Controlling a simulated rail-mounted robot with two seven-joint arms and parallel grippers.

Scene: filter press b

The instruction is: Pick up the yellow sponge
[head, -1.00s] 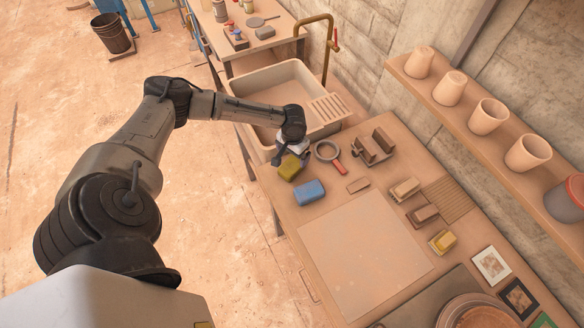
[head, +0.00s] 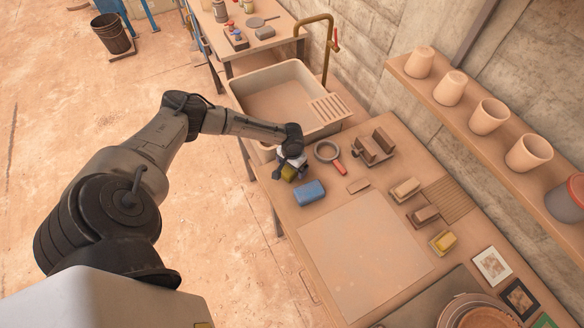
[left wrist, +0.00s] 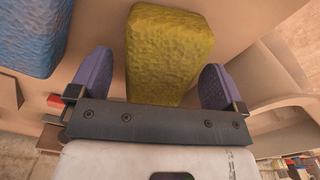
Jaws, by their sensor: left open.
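The yellow sponge (head: 289,173) lies near the table's corner by the sink, mostly hidden under my left gripper (head: 286,171) in the head view. In the left wrist view the yellow sponge (left wrist: 168,48) stands between the two purple fingertips of my left gripper (left wrist: 158,75). The fingers are open, one on each side, with a gap visible at each side of the sponge. My right gripper is in neither view.
A blue sponge (head: 309,193) lies close by, also in the left wrist view (left wrist: 28,35). A round strainer with a red handle (head: 328,152) lies to the right. The sink (head: 262,135) is behind. A large pale board (head: 365,250) lies in front.

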